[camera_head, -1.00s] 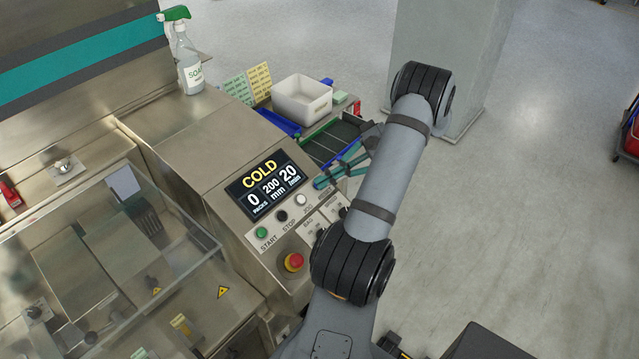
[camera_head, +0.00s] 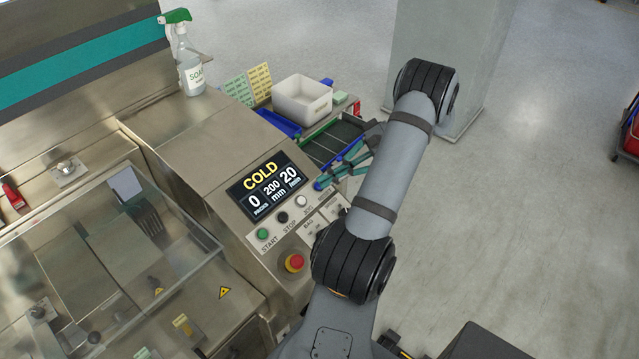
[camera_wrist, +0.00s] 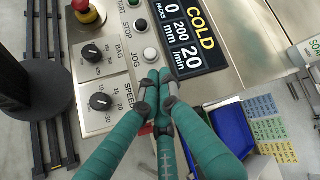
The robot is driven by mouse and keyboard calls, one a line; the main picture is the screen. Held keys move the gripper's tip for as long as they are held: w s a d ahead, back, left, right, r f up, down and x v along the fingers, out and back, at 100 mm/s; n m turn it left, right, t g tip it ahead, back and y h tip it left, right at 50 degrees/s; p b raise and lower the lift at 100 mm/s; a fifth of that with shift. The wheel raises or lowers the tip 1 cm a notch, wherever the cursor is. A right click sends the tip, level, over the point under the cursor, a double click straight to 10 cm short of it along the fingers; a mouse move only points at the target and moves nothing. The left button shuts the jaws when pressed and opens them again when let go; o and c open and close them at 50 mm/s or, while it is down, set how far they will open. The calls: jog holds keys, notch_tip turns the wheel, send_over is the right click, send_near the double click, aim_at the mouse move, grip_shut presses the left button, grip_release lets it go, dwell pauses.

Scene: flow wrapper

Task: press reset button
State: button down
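The control panel carries a row of buttons: green START (camera_head: 262,233), black STOP (camera_head: 282,216) and white JOG (camera_head: 301,200). A blue round spot (camera_head: 317,185), which looks like a fourth button, sits past JOG beside my fingertips; its label is not readable. My gripper (camera_head: 331,180) is over that end of the row. In the wrist view its teal fingers (camera_wrist: 160,82) come together at the tips, just below the white JOG button (camera_wrist: 150,54), and look shut and empty. They cover the spot there. I cannot tell whether they touch it.
The display (camera_head: 265,187) reads COLD, 0 packs. The red emergency stop (camera_head: 294,262) and the BAG knob (camera_wrist: 91,52) and SPEED knob (camera_wrist: 100,101) are close by. A white bin (camera_head: 302,101) and soap bottle (camera_head: 188,65) stand behind. Open floor lies right.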

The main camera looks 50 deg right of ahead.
jog(key=shift+r, duration=0.1)
jog(key=r+p, duration=0.1)
jog(key=s+r+p, duration=0.1)
jog(key=r, duration=0.1)
jog(key=s+r+p, duration=0.1)
jog(key=p, duration=0.1)
jog(key=shift+s+r, duration=0.15)
dwell(0.7)
